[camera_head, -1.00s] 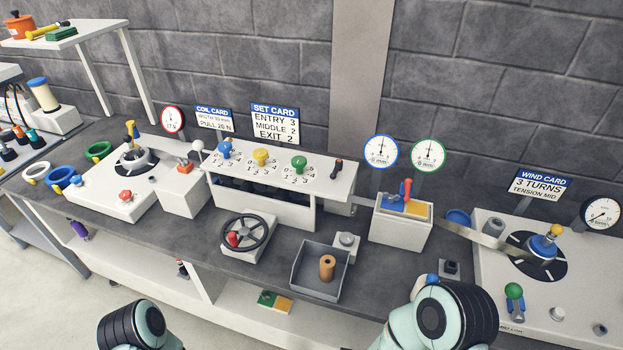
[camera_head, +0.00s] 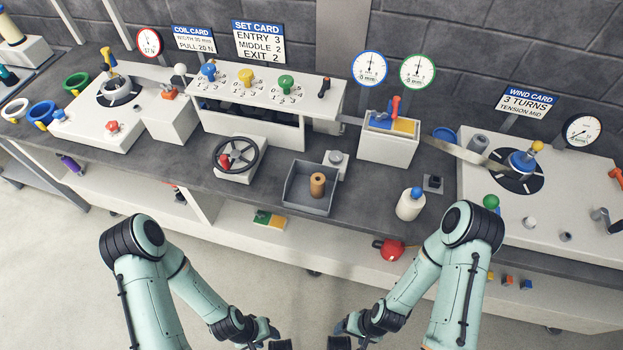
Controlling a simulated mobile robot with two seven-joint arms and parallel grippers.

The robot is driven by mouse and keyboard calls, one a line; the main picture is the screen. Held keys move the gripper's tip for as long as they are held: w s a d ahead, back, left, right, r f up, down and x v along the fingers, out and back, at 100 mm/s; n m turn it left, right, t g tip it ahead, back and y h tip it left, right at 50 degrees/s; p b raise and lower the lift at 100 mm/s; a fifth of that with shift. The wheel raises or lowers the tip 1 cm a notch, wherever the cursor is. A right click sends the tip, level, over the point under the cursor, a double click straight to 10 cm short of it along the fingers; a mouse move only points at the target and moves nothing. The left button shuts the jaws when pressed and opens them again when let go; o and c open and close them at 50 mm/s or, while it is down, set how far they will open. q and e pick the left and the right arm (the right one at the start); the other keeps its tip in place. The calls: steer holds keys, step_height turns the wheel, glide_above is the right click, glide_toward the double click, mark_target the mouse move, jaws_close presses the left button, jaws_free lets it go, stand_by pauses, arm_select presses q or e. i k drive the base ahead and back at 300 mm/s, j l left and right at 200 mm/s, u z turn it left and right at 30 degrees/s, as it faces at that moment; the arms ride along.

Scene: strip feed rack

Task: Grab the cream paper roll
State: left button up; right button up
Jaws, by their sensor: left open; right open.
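A cream roll-like cylinder (camera_head: 10,30) stands on a white machine at the far upper left, partly cut off by the picture's edge. I cannot tell for sure that it is the cream paper roll. A brown roll (camera_head: 318,186) stands upright in a grey tray at the bench's middle front. My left gripper (camera_head: 281,344) and my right gripper (camera_head: 339,343) are low at the bottom edge, partly cut off. Both are open, in front of the bench and apart from everything on it.
A white bottle with a blue top (camera_head: 410,207) stands right of the grey tray (camera_head: 311,206). A handwheel (camera_head: 235,156) is left of it. A red object (camera_head: 388,250) is on the lower shelf. The floor before the bench is clear.

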mark_target(407, 210)
steer(key=k+z, duration=0.1)
steer(key=z, duration=1)
